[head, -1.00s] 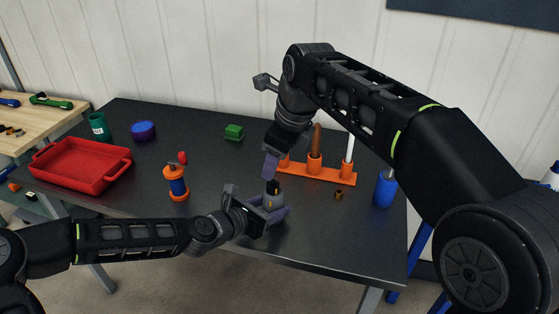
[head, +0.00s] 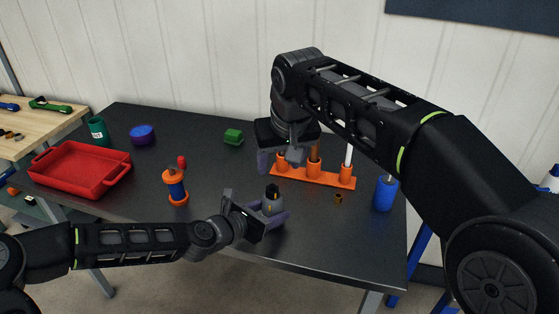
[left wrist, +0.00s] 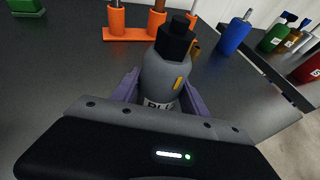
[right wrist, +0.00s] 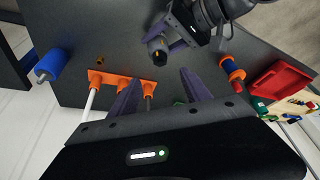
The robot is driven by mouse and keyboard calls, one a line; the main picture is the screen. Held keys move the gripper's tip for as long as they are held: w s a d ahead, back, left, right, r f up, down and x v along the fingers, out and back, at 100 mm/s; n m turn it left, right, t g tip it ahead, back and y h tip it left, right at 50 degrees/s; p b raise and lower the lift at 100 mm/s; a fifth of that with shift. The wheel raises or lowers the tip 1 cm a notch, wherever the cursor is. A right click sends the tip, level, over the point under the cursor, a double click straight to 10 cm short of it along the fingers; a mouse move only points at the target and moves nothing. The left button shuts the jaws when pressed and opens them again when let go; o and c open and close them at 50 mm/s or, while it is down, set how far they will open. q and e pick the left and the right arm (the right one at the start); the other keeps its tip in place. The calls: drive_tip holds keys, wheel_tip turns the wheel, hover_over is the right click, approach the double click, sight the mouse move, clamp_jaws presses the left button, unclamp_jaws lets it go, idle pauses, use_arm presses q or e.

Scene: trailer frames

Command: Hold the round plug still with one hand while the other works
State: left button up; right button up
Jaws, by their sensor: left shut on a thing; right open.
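The round plug (head: 272,203) is a grey rounded body with a black top and a yellow mark. It stands upright in my left gripper (head: 270,214), whose purple fingers are shut on its sides near the table's front. The left wrist view shows the plug (left wrist: 165,80) between both fingers, with its lower label partly hidden. My right gripper (head: 290,160) is open and empty, behind and above the plug, in front of the orange rack. In the right wrist view the plug (right wrist: 158,48) lies beyond the two spread fingers, apart from them.
An orange rack (head: 330,180) holds upright rods behind the plug. A small brass piece (head: 339,199) and a blue cylinder (head: 385,194) stand to the right. An orange-and-blue spool (head: 176,188) and a red tray (head: 80,168) are to the left. A green block (head: 233,137) lies farther back.

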sight(273, 188)
drive_tip(key=shift+f, duration=0.15)
idle(0.3)
drive_tip(key=x, duration=1.1)
drive_tip(key=shift+w+a+f, duration=0.1)
drive_tip(key=shift+w+f, duration=0.15)
drive_tip(key=shift+f, duration=0.05)
clamp_jaws()
drive_tip(key=shift+n, duration=0.3)
